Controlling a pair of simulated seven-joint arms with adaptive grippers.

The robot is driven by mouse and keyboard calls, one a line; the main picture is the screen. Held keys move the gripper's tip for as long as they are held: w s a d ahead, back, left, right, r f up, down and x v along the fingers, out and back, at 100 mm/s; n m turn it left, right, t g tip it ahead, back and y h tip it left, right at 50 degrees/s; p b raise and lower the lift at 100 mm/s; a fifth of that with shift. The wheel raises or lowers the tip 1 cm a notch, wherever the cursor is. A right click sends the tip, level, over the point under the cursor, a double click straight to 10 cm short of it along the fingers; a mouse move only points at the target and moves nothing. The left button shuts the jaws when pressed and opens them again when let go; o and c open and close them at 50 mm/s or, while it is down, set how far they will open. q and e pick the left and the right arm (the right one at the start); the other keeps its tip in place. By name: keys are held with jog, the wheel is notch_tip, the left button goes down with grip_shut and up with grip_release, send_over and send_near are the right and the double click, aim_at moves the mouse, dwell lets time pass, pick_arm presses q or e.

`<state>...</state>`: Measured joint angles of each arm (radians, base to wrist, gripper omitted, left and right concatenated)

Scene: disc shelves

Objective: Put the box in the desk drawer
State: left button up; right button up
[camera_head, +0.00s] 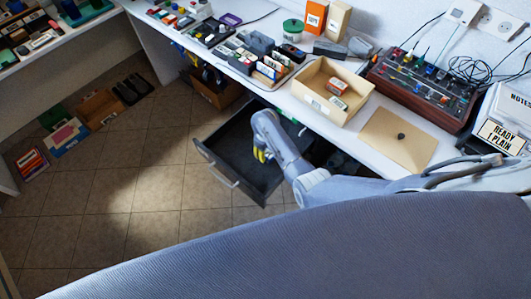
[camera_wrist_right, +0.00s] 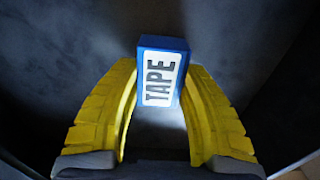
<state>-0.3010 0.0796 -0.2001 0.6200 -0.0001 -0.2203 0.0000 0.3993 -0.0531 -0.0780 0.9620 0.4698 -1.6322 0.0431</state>
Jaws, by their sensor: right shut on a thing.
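My right gripper (camera_head: 262,155) is over or inside the open desk drawer (camera_head: 216,166) in the head view, with its yellow fingers pointing down. In the right wrist view, the right gripper (camera_wrist_right: 161,88) is shut on a small blue box (camera_wrist_right: 147,42) with a white label reading TAPE. The box sits between the two curved yellow fingertips. Behind it the wrist view shows dark surfaces. The box is hidden in the head view. I cannot tell whether it touches the drawer floor. The dark drawer is pulled out from under the white desk. My left gripper is not in view.
On the desk, a wooden open box (camera_head: 313,98) holds small items, and a flat lid with a knob (camera_head: 384,143) lies beside it. A red device with cables (camera_head: 410,91) stands farther right. The tiled floor (camera_head: 150,165) left of the drawer is mostly clear.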

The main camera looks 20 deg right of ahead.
jog(key=shift+f, duration=0.25)
jog(key=shift+f, duration=0.1)
jog(key=o, duration=1.1)
notch_tip(320, 180, up, 12)
jog(key=shift+r, duration=0.1)
dwell(0.4)
